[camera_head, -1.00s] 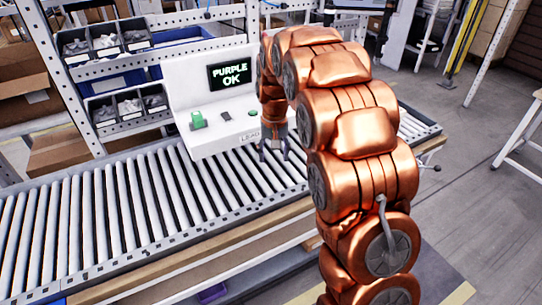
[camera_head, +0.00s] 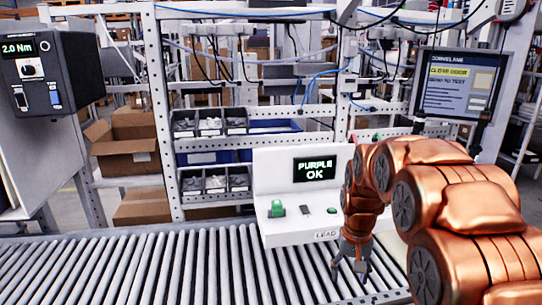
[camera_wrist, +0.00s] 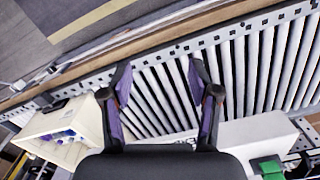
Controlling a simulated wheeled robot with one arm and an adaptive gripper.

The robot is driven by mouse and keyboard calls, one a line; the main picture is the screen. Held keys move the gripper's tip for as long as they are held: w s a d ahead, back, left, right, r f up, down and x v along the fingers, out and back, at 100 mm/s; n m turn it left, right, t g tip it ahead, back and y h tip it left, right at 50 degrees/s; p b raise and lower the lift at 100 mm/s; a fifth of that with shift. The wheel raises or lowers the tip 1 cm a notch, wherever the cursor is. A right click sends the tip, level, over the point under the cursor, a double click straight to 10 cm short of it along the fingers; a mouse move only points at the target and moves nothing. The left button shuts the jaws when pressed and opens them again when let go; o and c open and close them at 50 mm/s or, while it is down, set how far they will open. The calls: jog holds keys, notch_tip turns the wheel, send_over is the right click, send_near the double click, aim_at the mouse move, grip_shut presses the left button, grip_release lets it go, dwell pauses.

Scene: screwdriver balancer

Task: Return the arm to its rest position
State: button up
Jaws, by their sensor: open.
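My copper-coloured arm bends down on the right of the head view. My gripper (camera_head: 351,275) hangs above the roller conveyor (camera_head: 200,265), in front of the right part of a white test station. Its fingers point down and are spread apart with nothing between them. In the wrist view my gripper (camera_wrist: 160,70) also shows open, with purple inner pads, over bare rollers (camera_wrist: 160,100).
A cream box (camera_wrist: 65,125) holding purple pieces shows at left in the wrist view. A monitor (camera_head: 460,85) stands behind my arm. The left rollers are clear.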

jog(key=s+a+n, duration=0.1)
jog(key=s+a, duration=0.1)
jog(key=s, duration=1.4)
jog(key=s+a+r+n+g+b, duration=0.1)
jog(key=s, duration=1.4)
jog(key=shift+s+a+r, duration=0.15)
jog(key=shift+s+a, duration=0.2)
